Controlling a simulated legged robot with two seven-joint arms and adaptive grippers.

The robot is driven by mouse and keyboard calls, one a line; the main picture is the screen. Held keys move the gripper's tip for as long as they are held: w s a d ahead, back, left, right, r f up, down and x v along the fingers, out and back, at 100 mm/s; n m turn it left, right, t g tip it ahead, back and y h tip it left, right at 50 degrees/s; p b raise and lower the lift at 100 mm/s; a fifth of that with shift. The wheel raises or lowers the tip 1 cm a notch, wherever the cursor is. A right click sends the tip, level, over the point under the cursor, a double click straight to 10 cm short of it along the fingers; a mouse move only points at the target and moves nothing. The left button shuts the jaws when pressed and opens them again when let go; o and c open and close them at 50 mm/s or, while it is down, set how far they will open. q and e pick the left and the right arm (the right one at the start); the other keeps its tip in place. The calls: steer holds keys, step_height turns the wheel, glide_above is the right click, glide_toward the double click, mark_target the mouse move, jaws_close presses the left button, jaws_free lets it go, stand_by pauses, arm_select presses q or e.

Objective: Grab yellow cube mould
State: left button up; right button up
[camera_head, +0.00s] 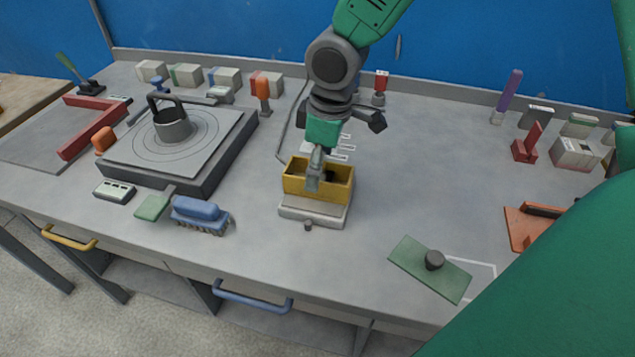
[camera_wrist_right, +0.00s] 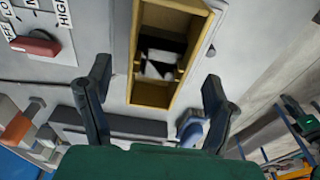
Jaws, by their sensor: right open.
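The yellow cube mould (camera_head: 335,190) is an open-topped box sitting on a light grey scale-like base (camera_head: 318,216) near the middle of the bench. My right gripper (camera_head: 345,146) is above it with its fingers spread. One finger overlaps the front of the mould in the head view; contact cannot be told. In the right wrist view the mould (camera_wrist_right: 152,94) shows beyond the gap between the open fingers (camera_wrist_right: 156,84), with a dark and white patch inside it. Nothing is held. My left gripper is not in view.
A grey slab with a round weight (camera_head: 172,128) stands left of the mould. A blue brush (camera_head: 200,212) lies at its front left. A green plate with a dark knob (camera_head: 430,266) lies at the front right. Several small blocks line the back edge.

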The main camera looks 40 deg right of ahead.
steer(key=f, duration=0.2)
steer(key=shift+w+f, duration=0.2)
steer(key=shift+f, duration=0.1)
steer(key=shift+d, duration=0.1)
steer(key=c, duration=1.5)
steer(key=shift+r, duration=0.2)
